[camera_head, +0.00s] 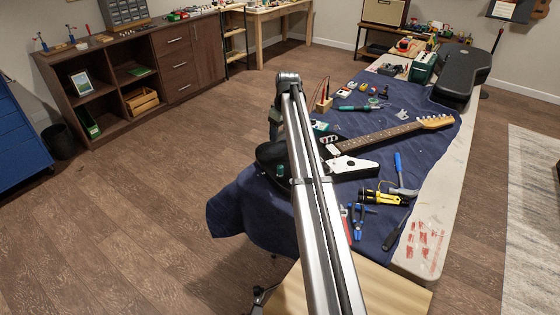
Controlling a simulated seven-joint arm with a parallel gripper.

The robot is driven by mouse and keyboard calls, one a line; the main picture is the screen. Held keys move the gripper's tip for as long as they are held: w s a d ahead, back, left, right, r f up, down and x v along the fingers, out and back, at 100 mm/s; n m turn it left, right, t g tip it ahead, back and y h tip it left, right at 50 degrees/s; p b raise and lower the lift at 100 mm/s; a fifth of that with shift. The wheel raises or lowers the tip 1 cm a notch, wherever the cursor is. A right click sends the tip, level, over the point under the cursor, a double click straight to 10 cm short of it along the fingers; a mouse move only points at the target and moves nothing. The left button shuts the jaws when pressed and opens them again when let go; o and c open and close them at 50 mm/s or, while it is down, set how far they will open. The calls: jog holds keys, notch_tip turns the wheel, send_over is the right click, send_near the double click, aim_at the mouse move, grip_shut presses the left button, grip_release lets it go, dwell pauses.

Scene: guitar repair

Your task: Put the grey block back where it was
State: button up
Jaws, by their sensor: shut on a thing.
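My arm reaches up through the middle of the head view and bends down at its far end. My gripper (276,122) hangs on the left side of this bend, above the near left part of the workbench. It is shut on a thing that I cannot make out. My arm hides most of the fingers and what is between them. I cannot pick out the grey block for certain. A small light grey piece (403,114) lies on the blue cloth (237,205) beyond the guitar; its shape is too small to tell.
An electric guitar (352,165) lies across the cloth, partly behind my arm. A guitar case (462,70) and green box (424,68) stand at the far end.

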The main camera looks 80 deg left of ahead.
aim_at(280, 160)
jog(key=shift+n, duration=0.7)
jog(key=shift+f, duration=5.05)
jog(key=o, duration=1.1)
jog(key=shift+f, duration=0.1)
jog(key=r, duration=0.4)
jog(key=w+d+r, duration=0.1)
jog(key=r, duration=0.7)
jog(key=shift+w+d, duration=0.15)
jog(key=shift+d, duration=0.05)
